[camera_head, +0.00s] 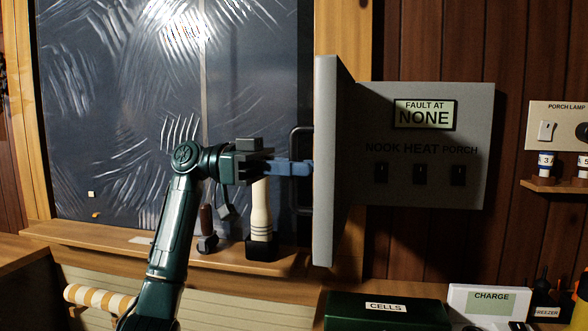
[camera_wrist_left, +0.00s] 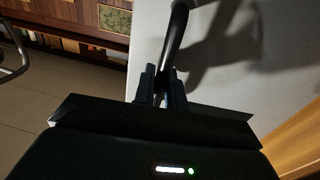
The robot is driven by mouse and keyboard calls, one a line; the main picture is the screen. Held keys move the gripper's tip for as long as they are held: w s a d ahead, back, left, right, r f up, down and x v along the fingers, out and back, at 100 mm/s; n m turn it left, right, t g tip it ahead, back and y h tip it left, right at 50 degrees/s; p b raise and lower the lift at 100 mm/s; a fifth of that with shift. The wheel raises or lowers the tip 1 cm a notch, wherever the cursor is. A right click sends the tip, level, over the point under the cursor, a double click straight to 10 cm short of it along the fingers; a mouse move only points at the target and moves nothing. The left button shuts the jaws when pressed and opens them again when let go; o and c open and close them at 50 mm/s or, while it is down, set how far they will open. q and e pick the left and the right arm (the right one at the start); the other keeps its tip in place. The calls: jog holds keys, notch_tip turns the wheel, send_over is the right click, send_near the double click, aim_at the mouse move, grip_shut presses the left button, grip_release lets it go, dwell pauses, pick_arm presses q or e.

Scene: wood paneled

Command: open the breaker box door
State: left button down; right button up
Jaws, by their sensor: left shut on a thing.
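The grey breaker box door (camera_head: 325,160) stands swung out from the box, its edge toward me, left of the panel. The breaker box panel (camera_head: 480,110) is exposed, with a "FAULT AT NONE" display (camera_head: 424,114) and three dark switches under NOOK, HEAT and PORCH. A black bar handle (camera_head: 296,143) is on the door's left face. My left gripper (camera_head: 308,168) is shut on the handle. In the left wrist view the fingers (camera_wrist_left: 160,88) close around the handle (camera_wrist_left: 178,38), with the pale door face (camera_wrist_left: 235,60) behind. My right gripper is not in view.
A window (camera_head: 110,120) and a wooden sill with a pale-handled tool (camera_head: 261,212) lie behind my left arm. A green CELLS box (camera_head: 350,312) and a white CHARGE unit (camera_head: 460,298) stand below the panel. A porch lamp switch plate (camera_head: 547,115) is at right.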

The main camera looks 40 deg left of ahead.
pick_arm(q)
jog(key=shift+a, duration=0.1)
dwell(0.3)
jog(key=c, duration=1.5)
grip_release()
jog(key=shift+c, duration=0.2)
jog(key=b+v, duration=0.1)
jog(key=v, duration=1.2)
jog(key=shift+s+a, duration=0.1)
